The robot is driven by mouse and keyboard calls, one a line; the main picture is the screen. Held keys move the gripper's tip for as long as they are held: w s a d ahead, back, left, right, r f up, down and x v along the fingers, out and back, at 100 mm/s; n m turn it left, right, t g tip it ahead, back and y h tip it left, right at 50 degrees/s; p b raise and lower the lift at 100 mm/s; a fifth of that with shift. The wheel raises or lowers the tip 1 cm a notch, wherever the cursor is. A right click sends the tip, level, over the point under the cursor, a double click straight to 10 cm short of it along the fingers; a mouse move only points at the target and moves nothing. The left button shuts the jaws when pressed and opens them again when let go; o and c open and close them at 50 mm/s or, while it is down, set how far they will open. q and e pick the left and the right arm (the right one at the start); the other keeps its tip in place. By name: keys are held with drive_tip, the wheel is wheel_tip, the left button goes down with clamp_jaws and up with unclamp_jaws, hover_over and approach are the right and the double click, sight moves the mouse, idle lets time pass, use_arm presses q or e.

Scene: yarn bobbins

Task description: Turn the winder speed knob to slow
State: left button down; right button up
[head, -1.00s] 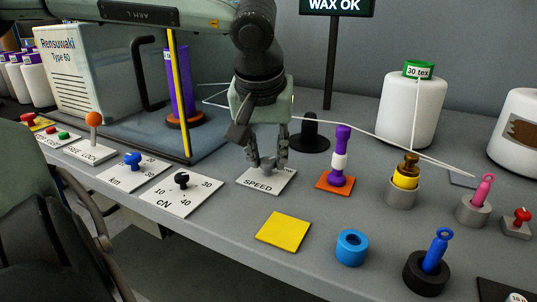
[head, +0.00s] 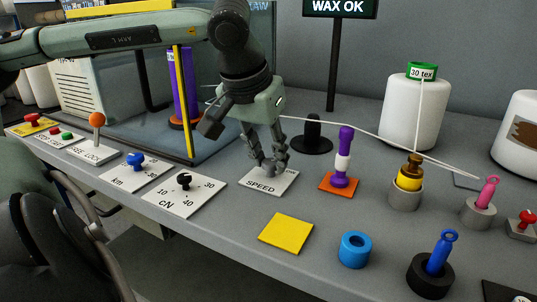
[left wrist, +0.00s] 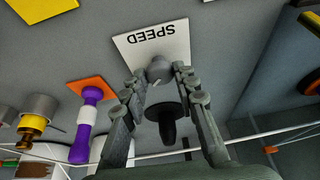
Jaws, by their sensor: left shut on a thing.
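The winder speed knob is a small grey knob (left wrist: 160,68) on a white plate marked SPEED (head: 286,180). The plate also shows in the left wrist view (left wrist: 178,42). My left gripper (head: 268,168) comes down over the plate from above, and its fingers are shut on the knob, one on each side. In the head view the fingers mostly hide the knob. My right gripper is not in view.
A cN dial plate (head: 178,204) is left of the SPEED plate. A purple-and-white peg on an orange base (head: 344,160) stands to the right. Behind is a black post (head: 312,135), with white yarn running past. A yellow pad (head: 286,233) lies in front.

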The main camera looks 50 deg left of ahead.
use_arm(q)
drive_tip(key=c, duration=1.2)
unclamp_jaws()
drive_tip(key=shift+o, duration=0.2)
drive_tip(key=v, duration=1.2)
drive_tip(key=shift+s, duration=0.1)
